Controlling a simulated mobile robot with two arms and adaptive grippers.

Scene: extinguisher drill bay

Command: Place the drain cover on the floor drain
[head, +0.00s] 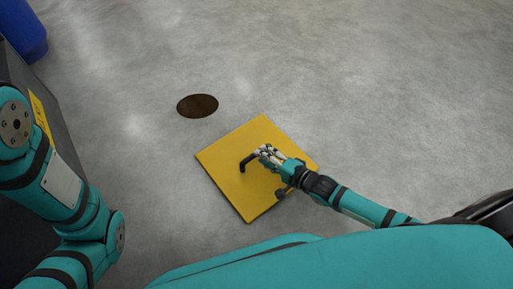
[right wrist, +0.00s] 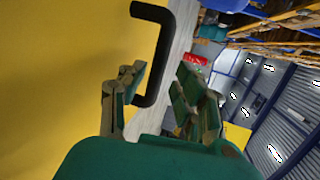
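The drain cover (head: 235,185) is a flat yellow square plate with a black bar handle (head: 248,163). It lies on the floor, beside and apart from the dark round floor drain (head: 197,106). My right gripper (head: 265,154) is over the cover, close to the handle. In the right wrist view, the fingers (right wrist: 160,95) are spread apart, with the handle (right wrist: 162,55) just ahead and partly between them. I cannot tell whether they touch it. My left arm shows at the left of the head view, but its gripper is out of sight.
A dark box-like unit (head: 50,110) with a yellow label stands at the left, and a blue cylindrical object (head: 22,30) is at the upper left. The grey concrete floor (head: 370,80) around the drain and to the right is clear.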

